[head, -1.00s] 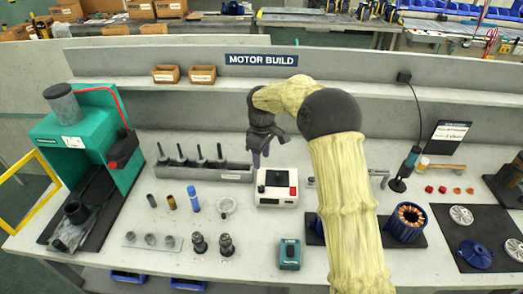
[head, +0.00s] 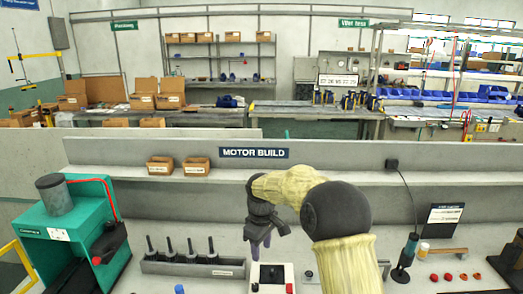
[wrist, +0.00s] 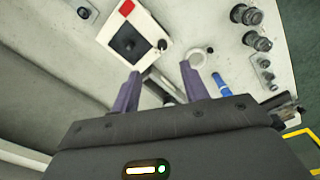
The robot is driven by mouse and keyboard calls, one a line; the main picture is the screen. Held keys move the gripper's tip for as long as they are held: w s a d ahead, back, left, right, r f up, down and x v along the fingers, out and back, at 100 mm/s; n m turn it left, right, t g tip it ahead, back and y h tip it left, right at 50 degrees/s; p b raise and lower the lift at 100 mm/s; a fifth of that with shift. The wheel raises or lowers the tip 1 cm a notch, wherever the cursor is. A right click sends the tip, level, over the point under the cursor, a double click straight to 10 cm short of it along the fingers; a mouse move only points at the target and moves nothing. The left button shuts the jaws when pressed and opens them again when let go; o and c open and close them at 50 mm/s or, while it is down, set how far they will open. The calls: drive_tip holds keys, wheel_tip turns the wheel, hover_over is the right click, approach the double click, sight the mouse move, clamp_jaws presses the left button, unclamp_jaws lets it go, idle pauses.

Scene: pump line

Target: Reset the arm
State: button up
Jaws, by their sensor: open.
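My gripper (head: 261,238) hangs over the motor build bench (head: 140,275), pointing down, with nothing between its fingers. In the wrist view its two purple fingers (wrist: 158,88) are spread apart and empty. Below it stands a white box with a dark top and a red button (head: 271,278); it also shows in the wrist view (wrist: 118,52). My arm, in a pale yellow sleeve with a dark joint, rises from the bottom of the head view and bends left to the gripper.
A grey holder (head: 192,268) with several upright dark tools stands left of the gripper. A green press (head: 75,235) is at far left. Two cardboard bins (head: 160,166) sit on the shelf. A blue-green tool (head: 406,256) stands at right. A blue cylinder (wrist: 221,84) lies below in the wrist view.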

drive_tip(key=s+d+m+t, duration=0.1)
drive_tip(key=s+d+m, duration=0.4)
drive_tip(key=s, duration=0.8)
drive_tip(key=s+d+m+t, duration=0.1)
drive_tip(key=s+d+m, duration=0.5)
drive_tip(key=s+d, duration=0.4)
drive_tip(key=s, duration=0.2)
drive_tip(key=shift+s+d+f+m, duration=0.3)
drive_tip(key=shift+s+d, duration=0.05)
drive_tip(key=shift+s, duration=0.1)
